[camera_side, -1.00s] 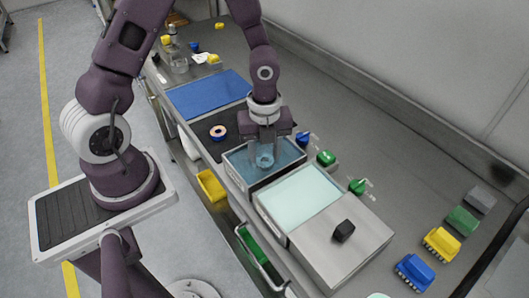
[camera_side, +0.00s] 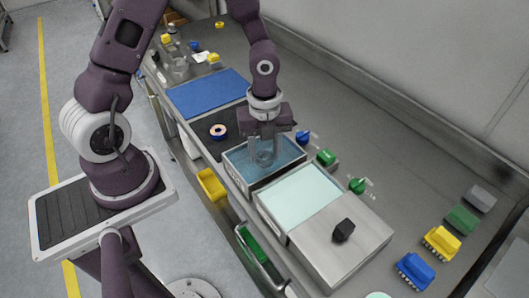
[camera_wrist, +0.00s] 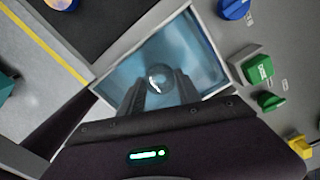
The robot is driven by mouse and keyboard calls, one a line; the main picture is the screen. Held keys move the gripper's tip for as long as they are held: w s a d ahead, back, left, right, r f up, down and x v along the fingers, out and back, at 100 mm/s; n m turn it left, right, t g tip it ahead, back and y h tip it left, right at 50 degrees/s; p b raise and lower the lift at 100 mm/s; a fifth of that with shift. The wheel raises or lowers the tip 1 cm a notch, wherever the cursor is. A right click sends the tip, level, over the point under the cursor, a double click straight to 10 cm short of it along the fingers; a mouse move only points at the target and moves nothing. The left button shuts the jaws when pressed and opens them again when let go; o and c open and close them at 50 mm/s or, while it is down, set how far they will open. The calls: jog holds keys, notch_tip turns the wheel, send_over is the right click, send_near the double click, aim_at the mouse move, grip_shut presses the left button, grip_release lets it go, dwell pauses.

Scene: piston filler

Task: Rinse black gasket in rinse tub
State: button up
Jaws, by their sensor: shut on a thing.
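My gripper (camera_side: 264,156) points down into the left tub (camera_side: 232,172), which holds blue liquid. Its fingers are shut on a small round ring-like thing, taken to be the black gasket (camera_wrist: 159,79). The gasket looks dark and glassy in the wrist view, with a pale streak. In the side view it is a faint ring at the fingertips. I cannot tell if it is under the liquid or just above it. A second tub (camera_side: 268,213) with pale green liquid stands to the right. No readable label shows which tub is the rinse tub.
A grey cover with a black knob (camera_side: 343,230) adjoins the pale tub. Blue (camera_side: 303,138) and green (camera_side: 326,157) fittings stand behind the tubs.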

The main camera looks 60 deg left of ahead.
jog(key=shift+r, duration=2.25)
notch_tip(320, 180, up, 4)
